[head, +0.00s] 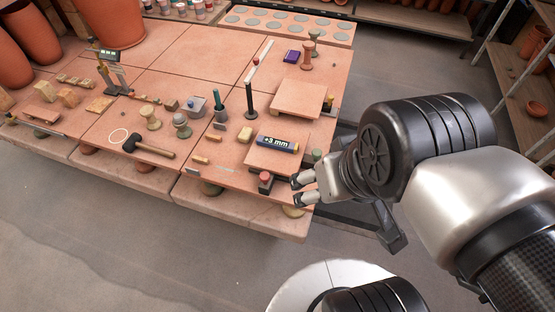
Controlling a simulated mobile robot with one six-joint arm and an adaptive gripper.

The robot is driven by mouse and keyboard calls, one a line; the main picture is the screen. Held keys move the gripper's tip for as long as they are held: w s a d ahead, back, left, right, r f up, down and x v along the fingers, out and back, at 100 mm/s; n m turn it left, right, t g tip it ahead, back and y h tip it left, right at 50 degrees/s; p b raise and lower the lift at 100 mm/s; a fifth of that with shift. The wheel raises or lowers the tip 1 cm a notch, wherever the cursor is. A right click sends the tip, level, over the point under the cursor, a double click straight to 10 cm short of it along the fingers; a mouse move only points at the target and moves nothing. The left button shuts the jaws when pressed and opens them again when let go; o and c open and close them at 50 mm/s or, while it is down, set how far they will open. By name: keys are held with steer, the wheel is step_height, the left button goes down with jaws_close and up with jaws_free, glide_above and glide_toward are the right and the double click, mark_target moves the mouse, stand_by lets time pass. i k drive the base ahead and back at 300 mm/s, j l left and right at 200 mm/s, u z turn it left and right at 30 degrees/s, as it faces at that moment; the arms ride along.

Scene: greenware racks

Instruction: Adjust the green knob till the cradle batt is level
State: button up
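In the head view, a square terracotta-coloured batt (262,158) sits near the table's front right corner. A dark blue cylinder reading "+3 mm" (278,144) lies across it; any tilt of the batt is too slight to tell. A small green knob-like piece (316,155) shows at the batt's right corner, partly hidden by my arm. My gripper (301,189) is at the table's front right edge, in front of that piece and apart from it. Its fingertips are apart, with nothing visible between them. A dark block with a red top (265,181) stands just left of the fingers.
A second square batt (299,97) lies behind. A dark upright post (249,102), a black mallet (148,146) and several small tools and blocks cover the table's left and middle. Shelving (525,75) stands at the right. The floor in front is clear.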

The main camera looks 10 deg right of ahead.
mark_target(317, 154)
steer(key=i+j+z, duration=0.2)
steer(key=j+z, duration=0.15)
steer(key=z, duration=0.15)
steer(key=i+j+z, duration=0.15)
steer(key=j+z, duration=0.2)
steer(key=z, duration=0.15)
